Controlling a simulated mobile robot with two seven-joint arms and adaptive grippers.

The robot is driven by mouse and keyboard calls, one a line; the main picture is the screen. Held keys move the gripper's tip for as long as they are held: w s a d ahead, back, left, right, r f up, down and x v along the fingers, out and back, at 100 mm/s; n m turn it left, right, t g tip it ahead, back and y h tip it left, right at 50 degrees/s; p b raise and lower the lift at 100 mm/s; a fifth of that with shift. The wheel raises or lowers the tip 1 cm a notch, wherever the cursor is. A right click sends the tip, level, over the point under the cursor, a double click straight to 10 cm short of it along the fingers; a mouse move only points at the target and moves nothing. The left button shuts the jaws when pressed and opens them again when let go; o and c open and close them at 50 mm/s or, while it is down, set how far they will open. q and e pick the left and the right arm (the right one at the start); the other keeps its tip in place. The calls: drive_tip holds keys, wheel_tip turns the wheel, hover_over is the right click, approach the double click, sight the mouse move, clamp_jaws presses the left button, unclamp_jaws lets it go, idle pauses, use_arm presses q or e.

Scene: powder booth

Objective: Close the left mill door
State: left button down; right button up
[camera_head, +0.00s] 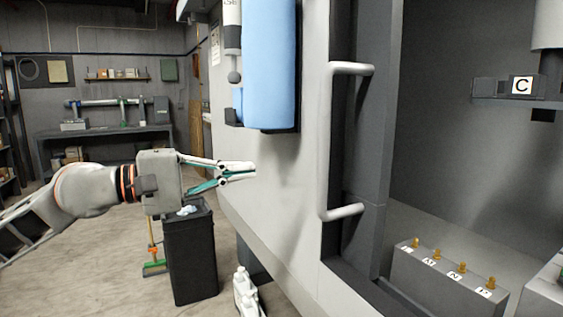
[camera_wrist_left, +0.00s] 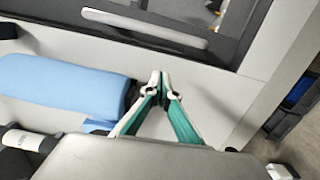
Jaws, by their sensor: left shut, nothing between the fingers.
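The left mill door (camera_head: 368,130) is a dark grey upright panel, with the machine's interior showing open to its right. A long pale handle (camera_head: 326,140) stands out from it on two short posts; it also shows in the left wrist view (camera_wrist_left: 145,27). My left gripper (camera_head: 252,171) is shut and empty. It is in front of the pale machine front, left of the handle and apart from it, with its fingers pointing right. In the left wrist view its fingertips (camera_wrist_left: 160,76) meet, pointing toward the handle. My right gripper is not in view.
A blue cylinder (camera_head: 270,65) hangs on the machine front above my left gripper. A black bin (camera_head: 190,255) and white bottles (camera_head: 245,292) stand on the floor below. Inside the machine, a grey block (camera_head: 440,280) carries several brass pieces. A workbench (camera_head: 105,135) stands far back left.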

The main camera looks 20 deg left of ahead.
use_arm(q)
drive_tip(key=w+d+p, duration=0.2)
drive_tip(key=w+d, duration=0.4)
drive_tip(key=d, duration=0.3)
drive_tip(key=shift+d+r, duration=0.2)
drive_tip(key=shift+d, duration=0.15)
idle(0.6)
